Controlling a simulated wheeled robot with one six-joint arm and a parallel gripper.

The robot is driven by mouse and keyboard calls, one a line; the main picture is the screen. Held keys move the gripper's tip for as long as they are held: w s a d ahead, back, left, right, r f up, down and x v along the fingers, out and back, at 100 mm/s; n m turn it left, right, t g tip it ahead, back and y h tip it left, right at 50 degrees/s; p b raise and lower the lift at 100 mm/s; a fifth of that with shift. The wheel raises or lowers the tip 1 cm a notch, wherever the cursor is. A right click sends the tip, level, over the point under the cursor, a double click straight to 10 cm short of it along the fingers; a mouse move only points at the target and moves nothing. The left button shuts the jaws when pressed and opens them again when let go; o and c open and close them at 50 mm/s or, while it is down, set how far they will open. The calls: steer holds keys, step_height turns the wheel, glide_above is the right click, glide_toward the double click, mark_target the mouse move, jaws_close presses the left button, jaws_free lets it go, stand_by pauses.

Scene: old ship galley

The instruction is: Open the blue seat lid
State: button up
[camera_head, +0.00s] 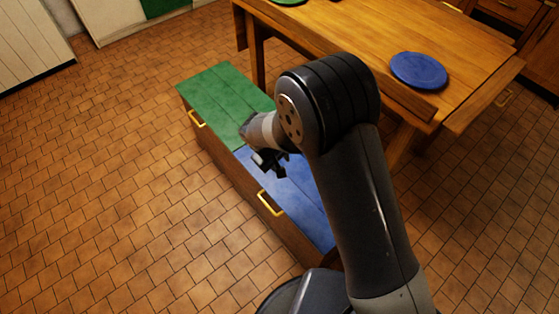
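The blue seat lid (299,194) is the nearer part of the top of a long wooden bench and lies flat, shut. My arm hides part of it. A yellow handle (270,203) sits at its left edge, on the bench's front side. My gripper (270,172) is above the far end of the blue lid, near the green lid, and apart from the handle. Its fingers are small and dark here, and I cannot tell whether they are open or shut.
The green seat lid (218,92) with its own yellow handle (197,119) is shut beyond the blue one. A wooden table (345,25) with a blue plate (419,70) and a green plate stands right of the bench. The tiled floor (110,190) left of the bench is clear.

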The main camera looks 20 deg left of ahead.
steer(key=shift+c, duration=0.4)
jaws_close()
stand_by(0.7)
stand_by(0.3)
steer(key=shift+o, duration=0.4)
jaws_free()
steer(key=shift+r, duration=0.1)
steer(key=v, duration=1)
steer(key=shift+r, duration=0.3)
steer(key=shift+s+a, duration=0.1)
steer(key=shift+s, duration=0.05)
